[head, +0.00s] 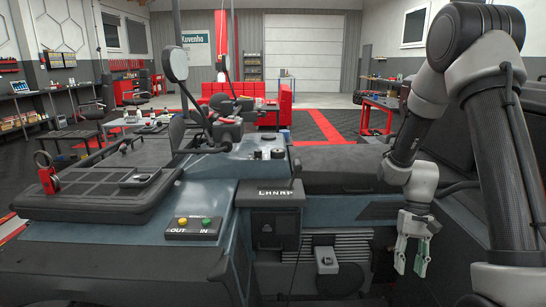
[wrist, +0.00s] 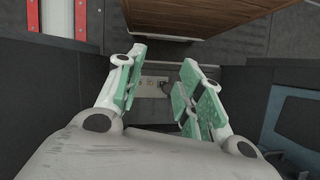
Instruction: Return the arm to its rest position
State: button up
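My arm (head: 432,110) is on the right side of the head view, bent over with its wrist hanging down. My gripper (head: 412,262) points downward at the right, beside the dark bodywork. In the wrist view, my gripper (wrist: 160,85) has its two green-padded fingers spread apart with nothing between the pads. A small pale panel with knobs (wrist: 152,90) shows beyond the fingertips, apart from them.
A red padlock (head: 46,175) stands at the left. A grey switch box (head: 325,260) sits low, left of my gripper. Dark seats (head: 345,168) lie behind. Walls flank the gripper in the wrist view.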

jog(key=s+r+n+t, duration=0.1)
jog(key=s+r+t, duration=0.3)
jog(key=r, duration=0.9)
jog(key=s+r+n+t+h, duration=0.1)
jog(key=s+r+t, duration=0.3)
jog(key=s+r, duration=0.6)
jog(key=shift+a+r+t, duration=0.25)
jog(key=shift+r+t, duration=0.15)
jog(key=shift+r, duration=1.05)
